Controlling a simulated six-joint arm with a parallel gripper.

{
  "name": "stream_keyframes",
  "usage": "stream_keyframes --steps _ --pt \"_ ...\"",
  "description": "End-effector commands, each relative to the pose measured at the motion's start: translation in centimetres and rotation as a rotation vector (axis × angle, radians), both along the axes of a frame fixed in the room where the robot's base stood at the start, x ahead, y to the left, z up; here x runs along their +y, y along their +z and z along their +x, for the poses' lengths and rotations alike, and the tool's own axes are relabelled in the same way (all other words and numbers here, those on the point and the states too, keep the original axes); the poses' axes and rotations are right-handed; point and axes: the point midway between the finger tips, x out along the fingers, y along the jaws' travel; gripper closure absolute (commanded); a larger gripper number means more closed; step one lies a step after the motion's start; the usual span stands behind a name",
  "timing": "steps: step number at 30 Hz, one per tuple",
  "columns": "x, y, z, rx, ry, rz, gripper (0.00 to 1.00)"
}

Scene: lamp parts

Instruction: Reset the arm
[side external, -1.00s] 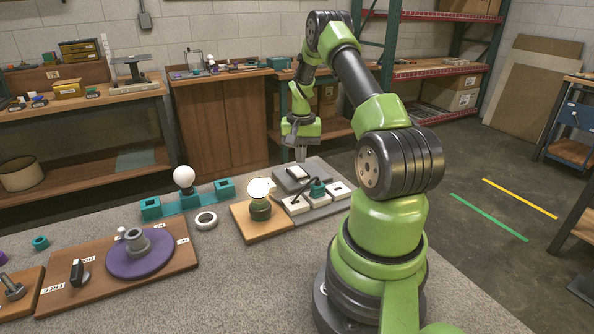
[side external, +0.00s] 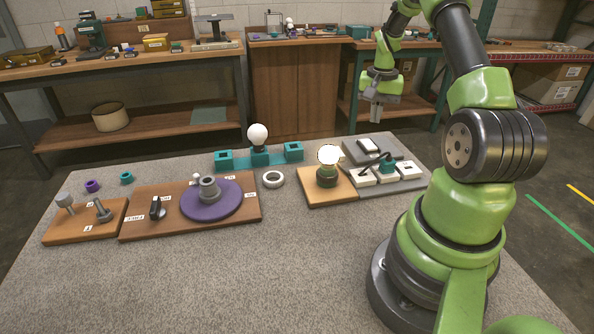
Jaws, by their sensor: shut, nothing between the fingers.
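My gripper (side external: 376,118) hangs in the air, pointing down, above the back right of the table. It is shut and empty, and apart from everything below it. A lit bulb (side external: 328,155) sits upright in a dark green socket on a wooden base (side external: 314,193). To its right is a grey board (side external: 403,186) with white blocks, a teal plug (side external: 387,164) and a dark cable. A second white bulb (side external: 258,134) stands upright in the middle of a teal holder (side external: 275,160).
A white ring (side external: 273,179) lies near the teal holder. A wooden board with a purple disc (side external: 228,210) and a smaller board with bolts (side external: 78,229) lie at the left. The front of the grey table (side external: 240,285) is clear. Workbenches stand behind.

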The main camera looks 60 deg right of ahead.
Motion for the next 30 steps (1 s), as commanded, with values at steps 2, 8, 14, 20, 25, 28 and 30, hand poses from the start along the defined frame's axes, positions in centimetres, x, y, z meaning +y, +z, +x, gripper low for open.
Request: stream_keyframes --steps 2,8,14,20,25,28,30 --pt "0.9 1.6 1.0 -0.018 0.031 -0.016 1.00" --pt "7.6 9.1 4.9 -0.118 0.201 -0.083 1.00" --pt "17.1 16.1 5.5 -0.254 0.407 -0.136 1.00" --pt "25.9 20.2 2.2 -0.405 0.612 -0.161 1.00" --pt "31.2 21.2 -2.2 -0.535 0.771 -0.157 1.00" --pt "33.1 21.1 -4.4 -0.595 0.841 -0.149 1.00" --pt "33.9 20.9 -5.5 -0.625 0.875 -0.142 1.00"
